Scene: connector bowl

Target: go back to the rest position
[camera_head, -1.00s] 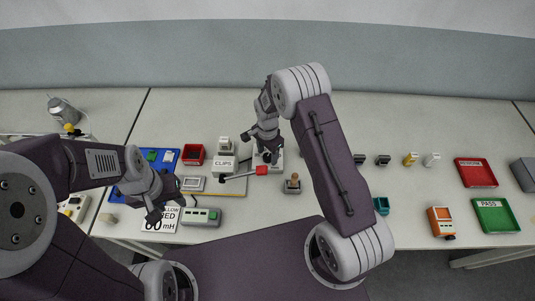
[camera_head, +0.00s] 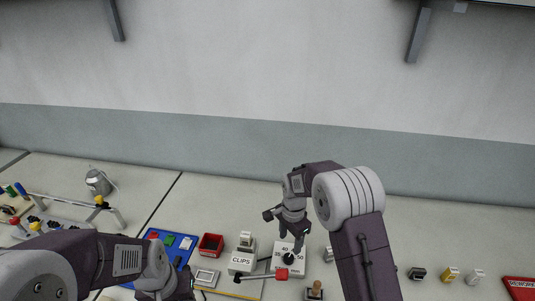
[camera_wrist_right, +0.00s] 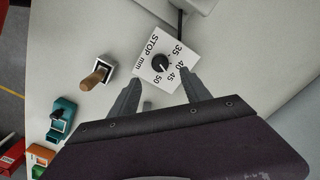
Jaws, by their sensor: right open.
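My right gripper (camera_head: 285,228) is open and empty, above and behind a white dial plate (camera_head: 280,266) with a black knob in the head view. In the right wrist view the two fingers (camera_wrist_right: 161,84) are spread apart, with the dial plate (camera_wrist_right: 163,50), marked "STOP mm" and 35 to 50, beyond their tips. My left gripper (camera_head: 165,284) is at the bottom edge of the head view. Its fingers are cut off or hidden, so its opening does not show.
Near the arms are a CLIPS block (camera_head: 241,262), a red bin (camera_head: 210,246), a blue board (camera_head: 172,240) and a wooden-handled toggle (camera_wrist_right: 97,76). The bench behind the right gripper is clear up to the wall.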

